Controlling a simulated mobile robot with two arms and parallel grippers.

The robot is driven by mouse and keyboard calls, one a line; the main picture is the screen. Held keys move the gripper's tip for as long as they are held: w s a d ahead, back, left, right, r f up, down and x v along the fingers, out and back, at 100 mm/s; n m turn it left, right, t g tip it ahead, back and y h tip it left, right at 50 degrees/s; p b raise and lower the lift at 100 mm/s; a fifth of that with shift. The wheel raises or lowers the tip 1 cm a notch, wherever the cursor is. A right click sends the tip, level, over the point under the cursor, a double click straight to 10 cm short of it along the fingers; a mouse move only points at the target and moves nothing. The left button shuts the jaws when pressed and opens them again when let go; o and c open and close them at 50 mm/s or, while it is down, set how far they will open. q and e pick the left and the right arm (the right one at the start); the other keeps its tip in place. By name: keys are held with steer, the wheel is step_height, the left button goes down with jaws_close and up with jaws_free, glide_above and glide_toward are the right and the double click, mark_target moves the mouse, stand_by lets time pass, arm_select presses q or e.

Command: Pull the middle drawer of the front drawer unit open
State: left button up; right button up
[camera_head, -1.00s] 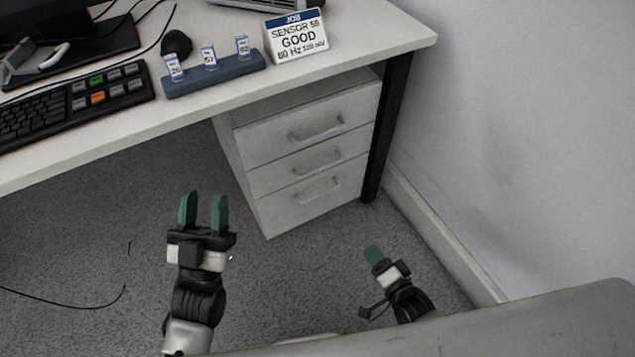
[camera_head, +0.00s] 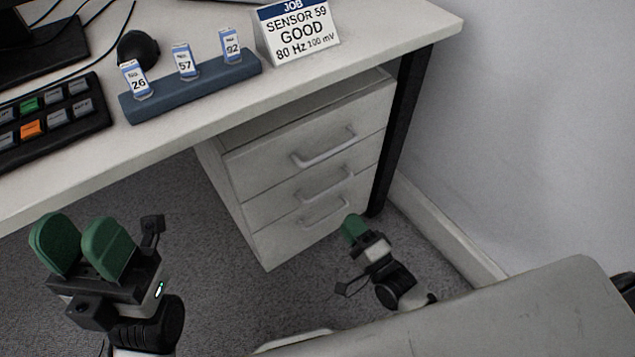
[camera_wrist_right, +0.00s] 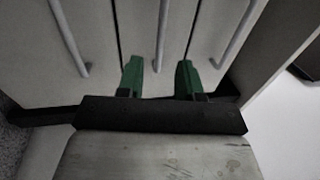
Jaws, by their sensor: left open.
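The white front drawer unit (camera_head: 232,205) stands under the desk with its three drawers shut. The middle drawer (camera_head: 272,203) has a grey bar handle (camera_head: 326,187); in the right wrist view this handle (camera_wrist_right: 162,35) runs up between the fingertips. My right gripper (camera_head: 351,226) is in front of the unit, low in the head view. In the right wrist view the right gripper (camera_wrist_right: 160,72) is open, one green finger on each side of the middle handle; I cannot tell whether they reach around it. My left gripper (camera_head: 82,245) is open and empty, left of the unit.
The desk (camera_head: 200,145) overhangs the unit and carries a blue rack (camera_head: 195,86) with three labelled pieces, a job sign (camera_head: 300,32) and a keyboard (camera_head: 50,115). A black desk leg (camera_head: 405,120) and the wall (camera_head: 530,130) are to the right.

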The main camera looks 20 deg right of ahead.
mark_target(326, 191)
steer(key=b+x, duration=0.2)
steer(key=x, duration=0.8)
steer(key=shift+w+b, duration=0.1)
steer(key=shift+b, duration=0.3)
jaws_close()
